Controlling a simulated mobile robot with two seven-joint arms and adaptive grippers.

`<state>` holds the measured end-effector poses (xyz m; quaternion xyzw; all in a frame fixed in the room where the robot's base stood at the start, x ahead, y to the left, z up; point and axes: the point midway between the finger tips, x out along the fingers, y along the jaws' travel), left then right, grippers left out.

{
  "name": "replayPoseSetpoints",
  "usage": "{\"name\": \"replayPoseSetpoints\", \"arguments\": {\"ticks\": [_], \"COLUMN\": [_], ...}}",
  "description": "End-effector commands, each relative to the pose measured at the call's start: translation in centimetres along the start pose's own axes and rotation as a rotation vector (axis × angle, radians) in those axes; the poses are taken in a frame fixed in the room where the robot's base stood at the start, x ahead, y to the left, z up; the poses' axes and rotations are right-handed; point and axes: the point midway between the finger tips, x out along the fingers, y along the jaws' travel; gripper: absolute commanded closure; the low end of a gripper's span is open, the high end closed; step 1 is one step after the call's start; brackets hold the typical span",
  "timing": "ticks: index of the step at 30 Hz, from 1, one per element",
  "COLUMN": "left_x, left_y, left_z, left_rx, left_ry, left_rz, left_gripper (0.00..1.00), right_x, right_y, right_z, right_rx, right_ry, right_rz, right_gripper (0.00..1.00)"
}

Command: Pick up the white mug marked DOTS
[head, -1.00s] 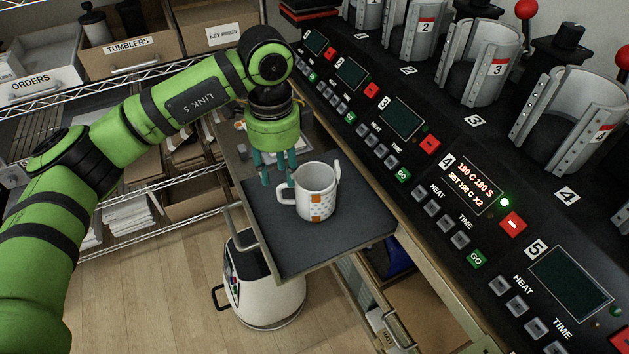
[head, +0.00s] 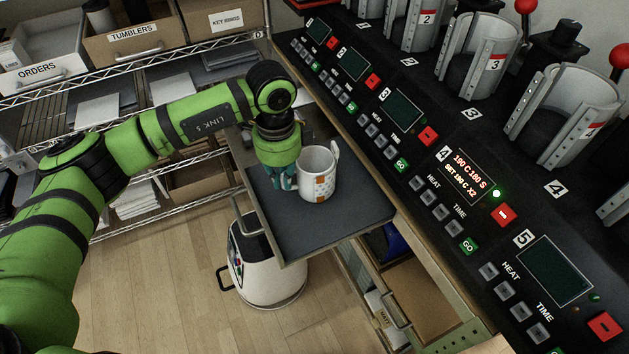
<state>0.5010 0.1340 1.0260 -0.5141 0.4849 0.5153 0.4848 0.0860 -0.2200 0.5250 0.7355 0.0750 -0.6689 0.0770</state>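The white mug (head: 318,182) stands upright on the dark pull-out shelf (head: 330,222). It has orange patches and small grey dots on its side, and a light tab sticks up at its right rim. No word is readable on it. My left gripper (head: 283,179) points down with its teal fingers low at the mug's left side, where the handle is. The fingers overlap the handle, which is mostly hidden. I cannot tell whether they touch it or how wide they are open. My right gripper is not in view.
The press console (head: 440,170) with numbered stations, buttons and mug clamps runs along the right, close to the shelf. Wire shelving with bins (head: 135,35) stands behind my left arm. A white canister (head: 268,265) stands on the floor below. The shelf's front part is bare.

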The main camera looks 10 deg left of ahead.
Motion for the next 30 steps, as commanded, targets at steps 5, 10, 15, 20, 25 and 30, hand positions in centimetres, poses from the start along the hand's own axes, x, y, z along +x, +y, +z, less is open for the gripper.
{"name": "replayPoseSetpoints", "arguments": {"ticks": [5,10,15,20,25,30], "left_x": [-0.2,-0.3,-1.3,-2.7,-4.3,-5.5], "left_y": [-0.1,-0.1,-0.2,-0.1,0.3,2.2], "left_z": [0.0,-0.1,-0.1,-0.1,-0.3,-1.1], "left_rx": [0.000,0.000,0.000,0.001,0.003,0.006], "left_ry": [0.003,0.003,0.005,0.004,0.005,0.003], "left_rz": [-0.003,-0.004,-0.006,-0.006,-0.004,-0.006], "left_gripper": [1.00,1.00,1.00,1.00,1.00,1.00], "right_x": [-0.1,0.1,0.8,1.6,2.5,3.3], "right_y": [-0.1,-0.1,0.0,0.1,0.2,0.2], "right_z": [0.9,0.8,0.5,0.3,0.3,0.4], "right_rx": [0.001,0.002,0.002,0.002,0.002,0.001], "right_ry": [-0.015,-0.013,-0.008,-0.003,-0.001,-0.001], "right_rz": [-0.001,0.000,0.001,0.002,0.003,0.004], "right_gripper": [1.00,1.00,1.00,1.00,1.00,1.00]}}
